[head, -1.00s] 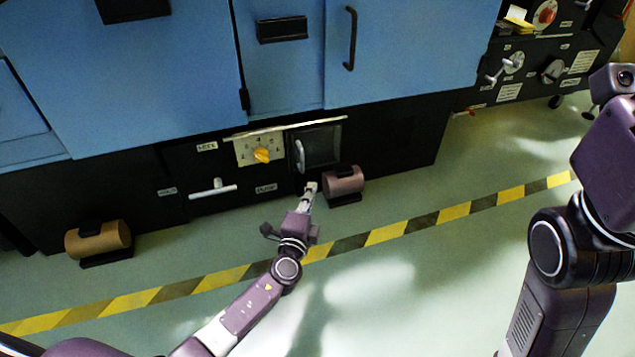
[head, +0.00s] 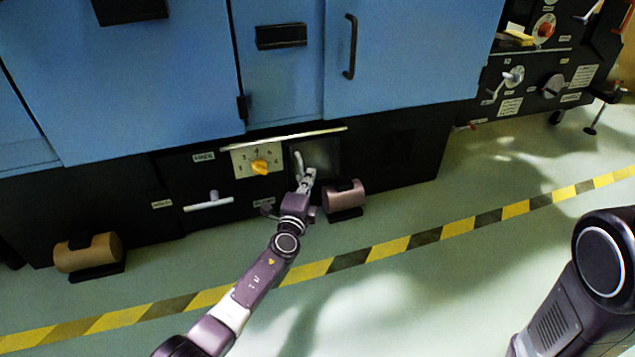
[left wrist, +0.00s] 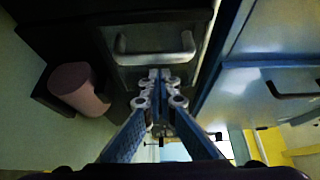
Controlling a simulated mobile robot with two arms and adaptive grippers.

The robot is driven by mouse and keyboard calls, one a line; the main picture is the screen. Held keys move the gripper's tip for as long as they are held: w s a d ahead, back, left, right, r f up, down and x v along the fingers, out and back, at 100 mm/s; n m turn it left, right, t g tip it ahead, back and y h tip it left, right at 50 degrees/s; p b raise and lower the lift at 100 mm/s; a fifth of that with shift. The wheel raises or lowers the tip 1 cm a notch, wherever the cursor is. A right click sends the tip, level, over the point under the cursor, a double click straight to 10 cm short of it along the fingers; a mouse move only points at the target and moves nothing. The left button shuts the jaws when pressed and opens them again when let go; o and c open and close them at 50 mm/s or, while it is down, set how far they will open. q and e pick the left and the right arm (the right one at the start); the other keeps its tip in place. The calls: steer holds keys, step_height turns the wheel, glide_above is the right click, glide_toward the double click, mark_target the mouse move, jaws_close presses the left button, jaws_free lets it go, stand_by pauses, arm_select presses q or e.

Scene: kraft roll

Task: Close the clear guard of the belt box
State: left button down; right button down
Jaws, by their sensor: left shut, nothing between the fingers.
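The belt box is set low in the black base of the blue machine. Its guard (head: 323,154) is a dark, glossy, see-through-looking panel right of the yellow knob, with a grey bar handle (head: 298,162) on its left side. I cannot tell how far the guard stands open. My left gripper (head: 309,174) is shut and empty in front of the guard's lower left part, close to the handle. In the left wrist view the shut fingertips (left wrist: 160,76) point at the panel beside the handle (left wrist: 155,50); contact is unclear. My right gripper is out of view.
A pinkish roll (head: 344,197) on a black stand is just right of my left gripper. A brown roll (head: 87,253) sits at the far left. The yellow knob (head: 260,167) and a grey T-handle (head: 208,202) are left of the guard. The striped floor is clear.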

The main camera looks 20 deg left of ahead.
arm_select(q)
steer(key=shift+s+a, duration=0.2)
steer(key=shift+a, duration=0.2)
steer(key=s+a+b, duration=0.2)
steer(key=s+a, duration=0.7)
steer(key=a, duration=0.5)
steer(key=shift+s+b, duration=0.25)
steer(key=shift+b, duration=0.05)
steer(key=shift+a, duration=0.15)
